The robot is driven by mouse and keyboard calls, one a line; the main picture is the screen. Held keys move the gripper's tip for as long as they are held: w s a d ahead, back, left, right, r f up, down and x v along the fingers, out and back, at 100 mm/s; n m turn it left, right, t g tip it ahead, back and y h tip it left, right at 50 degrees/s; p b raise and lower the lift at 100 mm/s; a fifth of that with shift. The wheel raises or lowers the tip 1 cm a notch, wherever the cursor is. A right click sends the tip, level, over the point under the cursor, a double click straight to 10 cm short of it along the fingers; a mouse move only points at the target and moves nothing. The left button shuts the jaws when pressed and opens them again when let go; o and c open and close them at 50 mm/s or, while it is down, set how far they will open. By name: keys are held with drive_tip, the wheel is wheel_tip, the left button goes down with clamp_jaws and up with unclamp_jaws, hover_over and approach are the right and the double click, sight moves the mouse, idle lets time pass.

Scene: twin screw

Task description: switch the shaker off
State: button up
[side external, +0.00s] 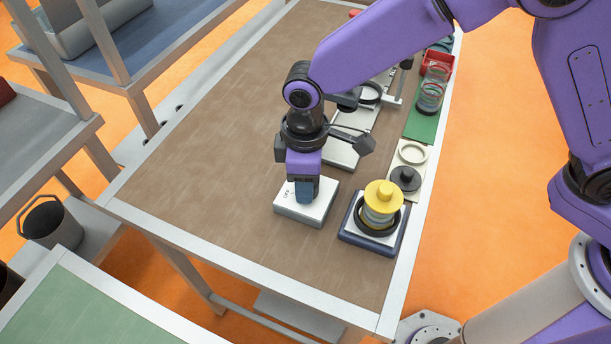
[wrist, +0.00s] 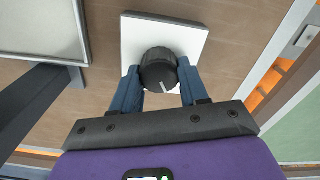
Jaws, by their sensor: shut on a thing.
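A white control box (side external: 318,212) with an OFF label on its top sits on the brown table, and it also shows in the wrist view (wrist: 140,32). A round black knob (wrist: 159,68) with a white pointer line stands on it. The line faces the bottom of the wrist picture. My gripper (side external: 306,192) is over the box, pointing down, and its blue fingers (wrist: 159,80) are shut on the knob's sides. In the side view the fingers hide the knob. The shaker (side external: 349,238), a dark blue base with a pale top, stands right of the box and carries a yellow-lidded jar (side external: 384,191).
A pale plate with a ring (side external: 412,153) and a black knobbed piece (side external: 405,178) lies behind the shaker. A green mat (side external: 421,124) with clear jars and a red tray (side external: 437,62) are farther back. The table left of the box is clear.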

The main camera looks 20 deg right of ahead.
drive_tip(key=o, duration=1.1)
drive_tip(key=shift+c, duration=0.2)
wheel_tip(320, 180, up, 17)
drive_tip(key=shift+r, duration=0.2)
drive_tip(key=s+d+f, duration=0.2)
drive_tip(key=s+d, duration=0.4)
drive_tip(key=d, duration=0.5)
drive_tip(key=s+d+f, duration=0.2)
drive_tip(key=s+d, duration=0.4)
drive_tip(key=d, duration=0.5)
drive_tip(key=s+d+f, duration=0.3)
drive_tip(key=s+d, duration=0.4)
drive_tip(key=d, duration=0.5)
drive_tip(key=shift+s, duration=0.1)
